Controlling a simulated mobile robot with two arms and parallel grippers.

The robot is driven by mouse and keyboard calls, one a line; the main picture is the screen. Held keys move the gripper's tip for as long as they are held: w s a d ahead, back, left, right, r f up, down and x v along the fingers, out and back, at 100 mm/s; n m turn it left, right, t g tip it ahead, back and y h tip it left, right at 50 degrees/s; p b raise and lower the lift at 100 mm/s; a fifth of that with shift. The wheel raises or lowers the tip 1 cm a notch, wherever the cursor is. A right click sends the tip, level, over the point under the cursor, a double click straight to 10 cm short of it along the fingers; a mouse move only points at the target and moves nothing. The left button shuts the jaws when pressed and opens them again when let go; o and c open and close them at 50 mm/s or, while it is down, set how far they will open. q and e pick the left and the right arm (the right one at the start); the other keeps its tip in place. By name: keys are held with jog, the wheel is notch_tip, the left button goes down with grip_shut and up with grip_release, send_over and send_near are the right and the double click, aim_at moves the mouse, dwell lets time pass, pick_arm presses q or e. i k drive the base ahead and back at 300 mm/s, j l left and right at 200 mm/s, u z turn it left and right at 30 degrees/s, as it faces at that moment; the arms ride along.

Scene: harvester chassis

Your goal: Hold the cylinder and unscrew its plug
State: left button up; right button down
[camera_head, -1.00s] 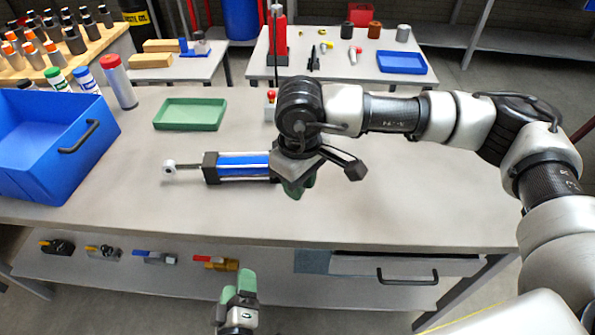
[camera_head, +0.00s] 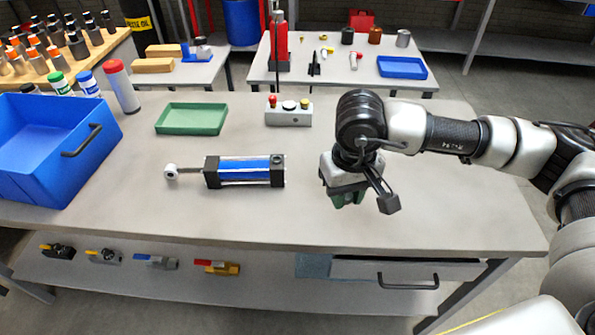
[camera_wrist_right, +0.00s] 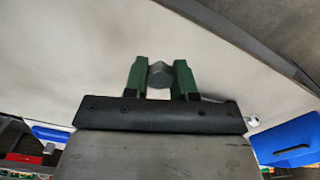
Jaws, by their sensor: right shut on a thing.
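The blue and black cylinder (camera_head: 244,171) lies on its side on the workbench, with its rod and eye end (camera_head: 171,172) pointing left. No gripper touches it. My right gripper (camera_head: 347,199) is to the right of the cylinder, apart from it, with its green fingers pointing down. In the right wrist view, its green fingers (camera_wrist_right: 160,78) are shut on a small grey hexagonal plug (camera_wrist_right: 159,73). In the head view the plug is hidden by the gripper. My left gripper is not in view.
A green tray (camera_head: 191,119) and a control box with red and yellow buttons (camera_head: 289,116) stand behind the cylinder. A large blue bin (camera_head: 38,160) is at the left of the workbench (camera_head: 160,215). The bench front around the cylinder is clear.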

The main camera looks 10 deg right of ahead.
aim_at(214, 170)
jog(key=i+j, duration=0.3)
jog(key=j, duration=0.15)
jog(key=i+j+z, duration=0.1)
jog(key=i+j, duration=0.2)
jog(key=j, duration=0.15)
jog(key=i+j, duration=0.3)
jog(key=j, duration=0.15)
jog(key=i+j+z, duration=0.1)
jog(key=z, duration=1.05)
